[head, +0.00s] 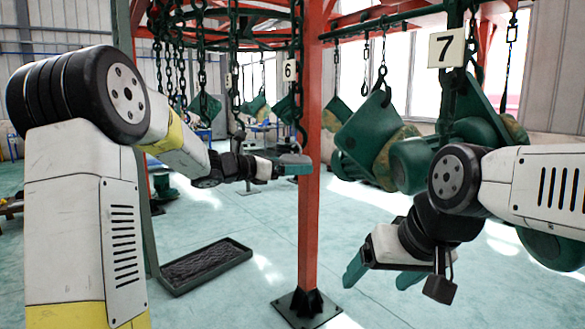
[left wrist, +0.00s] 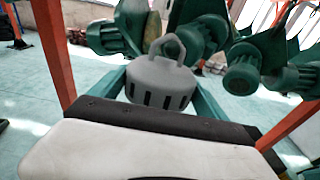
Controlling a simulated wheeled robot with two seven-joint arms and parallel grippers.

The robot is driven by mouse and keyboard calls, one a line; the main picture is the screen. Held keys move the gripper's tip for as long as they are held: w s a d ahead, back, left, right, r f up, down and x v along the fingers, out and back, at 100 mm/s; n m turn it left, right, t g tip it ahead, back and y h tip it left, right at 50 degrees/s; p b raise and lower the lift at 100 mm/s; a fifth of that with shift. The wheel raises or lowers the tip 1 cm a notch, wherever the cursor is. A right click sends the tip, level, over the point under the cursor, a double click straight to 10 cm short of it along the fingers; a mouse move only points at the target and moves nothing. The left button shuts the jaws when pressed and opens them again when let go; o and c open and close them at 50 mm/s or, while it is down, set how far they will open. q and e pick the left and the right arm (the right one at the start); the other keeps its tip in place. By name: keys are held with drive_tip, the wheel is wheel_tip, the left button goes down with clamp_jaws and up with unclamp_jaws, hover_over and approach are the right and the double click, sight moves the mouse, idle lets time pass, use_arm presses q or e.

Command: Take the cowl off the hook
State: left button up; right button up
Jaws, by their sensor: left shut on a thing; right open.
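The cowl (left wrist: 160,82) is a grey slotted dome with a loop handle on top. In the left wrist view it sits between the two teal fingers of my left gripper (left wrist: 160,98). No hook shows in the handle in the left wrist view; the head view is too small to tell. My right gripper (head: 382,276) is open and empty at lower right, fingers pointing down.
A red post (head: 308,230) stands on a dark floor plate close to my left gripper. Green motor parts (head: 370,135) hang on chains at right, above my right gripper. A black tray (head: 215,276) lies on the floor. Tags 6 (head: 290,70) and 7 (head: 446,48) mark positions.

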sight(281, 162)
use_arm(q)
drive_tip(key=shift+r, duration=0.1)
drive_tip(key=shift+s+a+r+g+y, duration=0.2)
drive_tip(key=shift+s+a+g+y, duration=0.1)
drive_tip(key=shift+s+a+y, duration=0.3)
drive_tip(key=shift+w, duration=0.1)
drive_tip(key=shift+s+a+r+g+y, duration=0.3)
drive_tip(key=shift+s+a+r, duration=0.15)
drive_tip(key=shift+a, duration=0.2)
idle(0.5)
drive_tip(key=shift+s+a+r, duration=0.3)
drive_tip(key=shift+s+a, duration=0.05)
drive_tip(key=shift+a, duration=0.2)
drive_tip(key=shift+s+a, duration=0.1)
drive_tip(key=shift+a, duration=0.05)
